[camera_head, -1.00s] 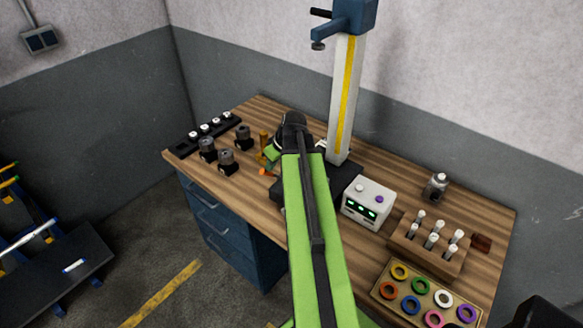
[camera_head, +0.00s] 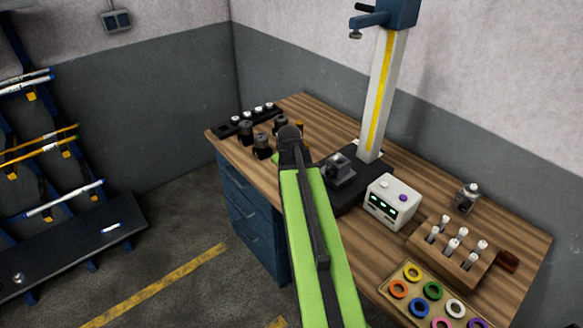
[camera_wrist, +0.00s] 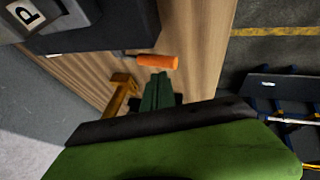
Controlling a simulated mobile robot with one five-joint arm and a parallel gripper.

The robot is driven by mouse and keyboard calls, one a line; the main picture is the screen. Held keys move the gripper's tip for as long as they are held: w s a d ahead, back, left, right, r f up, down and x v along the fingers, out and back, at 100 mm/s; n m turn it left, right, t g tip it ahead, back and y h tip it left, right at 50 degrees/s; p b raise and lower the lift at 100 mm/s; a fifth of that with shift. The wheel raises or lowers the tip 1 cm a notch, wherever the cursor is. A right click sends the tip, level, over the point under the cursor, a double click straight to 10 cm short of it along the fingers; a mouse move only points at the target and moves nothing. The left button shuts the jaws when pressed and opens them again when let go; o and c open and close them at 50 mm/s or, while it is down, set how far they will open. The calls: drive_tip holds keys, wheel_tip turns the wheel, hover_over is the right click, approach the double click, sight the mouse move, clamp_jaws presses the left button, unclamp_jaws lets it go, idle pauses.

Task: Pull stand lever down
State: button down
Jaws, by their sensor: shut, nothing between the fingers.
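The stand is a tall pale column (camera_head: 382,95) with a yellow stripe and a blue head (camera_head: 397,12). A short black handle (camera_head: 365,7), apparently the lever, sticks out left from the head, above a blue arm (camera_head: 368,20) with a dark knob below. The stand's black base (camera_head: 345,196) carries a dark clamp-like block (camera_head: 340,170). My gripper (camera_wrist: 157,90) shows dark green fingers, closed and empty, low over the bench and well below the lever. In the head view my arm mostly hides it. The lever does not show in the wrist view.
An orange handle (camera_wrist: 157,61) and a brass-coloured piece (camera_wrist: 118,92) lie near my fingers. A white box with a green display (camera_head: 393,200), a wooden holder (camera_head: 450,245) and a tray of coloured rings (camera_head: 395,290) stand right. A wall rack (camera_head: 45,140) is at left; floor between is clear.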

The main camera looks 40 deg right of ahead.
drive_tip(key=shift+s+d+f+b, duration=0.3)
drive_tip(key=shift+d+f, duration=0.05)
drive_tip(key=shift+f, duration=0.15)
drive_tip(key=shift+s+a+f+b, duration=0.15)
drive_tip(key=shift+a+f+b, duration=0.1)
drive_tip(key=shift+f+b, duration=0.2)
drive_tip(key=shift+a, duration=0.1)
